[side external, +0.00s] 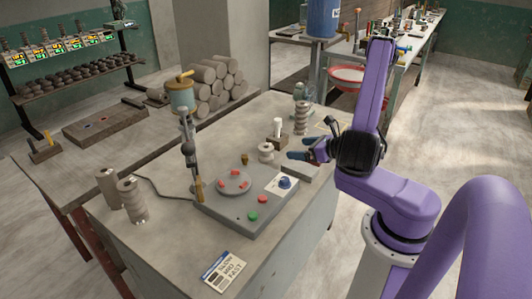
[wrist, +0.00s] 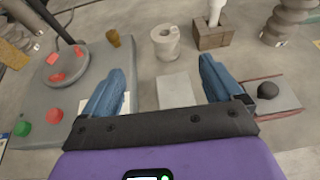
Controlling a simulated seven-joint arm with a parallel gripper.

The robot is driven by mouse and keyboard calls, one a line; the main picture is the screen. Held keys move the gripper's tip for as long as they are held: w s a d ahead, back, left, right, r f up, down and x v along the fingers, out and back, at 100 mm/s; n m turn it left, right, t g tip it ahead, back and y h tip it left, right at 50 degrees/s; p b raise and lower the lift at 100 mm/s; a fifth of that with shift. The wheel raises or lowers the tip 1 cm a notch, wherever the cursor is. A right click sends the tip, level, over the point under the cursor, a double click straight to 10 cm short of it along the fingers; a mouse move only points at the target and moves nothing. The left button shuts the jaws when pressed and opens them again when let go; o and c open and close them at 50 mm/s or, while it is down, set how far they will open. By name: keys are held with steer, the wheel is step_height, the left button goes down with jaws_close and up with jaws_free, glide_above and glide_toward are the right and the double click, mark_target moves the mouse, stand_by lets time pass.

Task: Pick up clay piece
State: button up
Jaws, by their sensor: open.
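Several small red pieces, which look like the clay, lie on the round grey disc (side external: 232,181) of a grey machine; one red piece (side external: 235,173) is at its back edge. In the wrist view the disc (wrist: 58,66) is at upper left, with red pieces (wrist: 54,58) on it, outside the jaws. My gripper (side external: 298,150) has blue fingers and is to the right of the disc, above the table. In the wrist view my gripper (wrist: 165,62) is open with nothing held. A flat grey block (wrist: 177,91) shows below, between the fingers.
Near the gripper stand a beige spool (wrist: 166,43), a brown block with a white peg (wrist: 212,38), a small brown cup-like piece (wrist: 113,38) and a box with a dark knob (wrist: 268,91). A thin upright post (side external: 188,150) rises beside the disc.

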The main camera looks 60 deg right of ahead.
mark_target(269, 148)
steer(key=shift+s+d+f+m, duration=0.15)
steer(key=shift+s+d+m, duration=0.1)
steer(key=shift+d+m, duration=0.05)
steer(key=shift+w+f, duration=0.15)
steer(key=shift+w, duration=0.05)
steer(key=x, duration=1.1)
steer(key=shift+w+d+f, duration=0.1)
steer(key=shift+w+d, duration=0.05)
steer(key=shift+d, duration=0.05)
steer(key=shift+x, duration=2.7)
steer(key=shift+a, duration=0.1)
steer(key=c, duration=1.2)
